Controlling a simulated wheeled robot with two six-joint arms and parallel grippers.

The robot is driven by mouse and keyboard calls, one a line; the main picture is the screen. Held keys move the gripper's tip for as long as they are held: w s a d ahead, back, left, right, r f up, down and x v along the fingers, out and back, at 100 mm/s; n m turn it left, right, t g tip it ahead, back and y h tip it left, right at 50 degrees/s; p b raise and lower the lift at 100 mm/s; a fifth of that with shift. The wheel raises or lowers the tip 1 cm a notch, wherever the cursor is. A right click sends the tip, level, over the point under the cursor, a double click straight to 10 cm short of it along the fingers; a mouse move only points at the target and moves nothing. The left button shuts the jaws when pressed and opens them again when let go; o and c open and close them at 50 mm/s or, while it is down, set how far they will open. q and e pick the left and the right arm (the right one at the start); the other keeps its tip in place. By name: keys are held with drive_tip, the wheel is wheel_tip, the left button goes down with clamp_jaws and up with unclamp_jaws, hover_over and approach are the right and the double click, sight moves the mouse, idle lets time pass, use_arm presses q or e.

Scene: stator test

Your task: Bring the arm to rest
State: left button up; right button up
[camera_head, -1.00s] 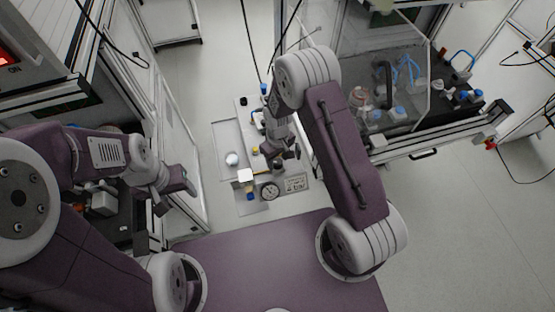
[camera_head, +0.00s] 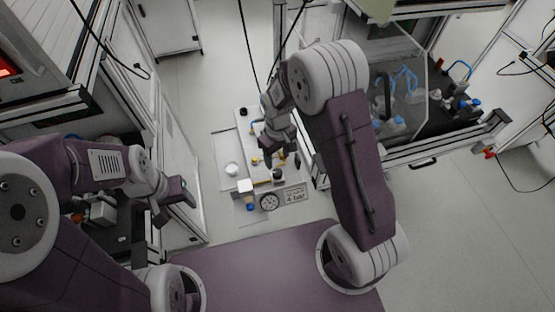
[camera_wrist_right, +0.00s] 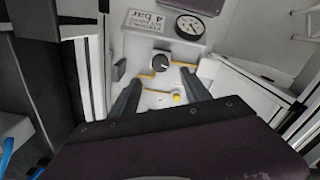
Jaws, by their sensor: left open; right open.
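My right gripper (camera_head: 287,162) hangs over the white pressure panel (camera_head: 225,150) in the middle of the head view. In the right wrist view its two fingers (camera_wrist_right: 160,82) are spread with nothing between them. Past the fingertips that view shows the panel's black knob (camera_wrist_right: 161,61), a round gauge (camera_wrist_right: 190,27) and a "4 bar" label (camera_wrist_right: 150,22). I cannot tell the exact gap to the panel, but the gripper holds nothing. My left gripper (camera_head: 180,203) is open and looks empty at the left, beside a cabinet.
A glass-fronted enclosure (camera_head: 400,75) with blue-capped bottles (camera_head: 395,124) stands to the right of my right arm. A white cabinet (camera_head: 178,150) stands between the left gripper and the panel. The floor (camera_head: 470,220) at lower right is clear. Black cables hang near the top middle.

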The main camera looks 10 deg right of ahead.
idle(0.3)
drive_tip(key=s+d+r+m+t, duration=0.2)
drive_tip(key=d+r, duration=0.2)
drive_tip(key=r, duration=0.5)
drive_tip(key=s+d+f+m, duration=0.1)
drive_tip(key=s+m, duration=0.2)
drive_tip(key=s, duration=0.8)
drive_tip(key=shift+d+g, duration=0.4)
drive_tip(key=shift+s, duration=0.1)
idle(1.0)
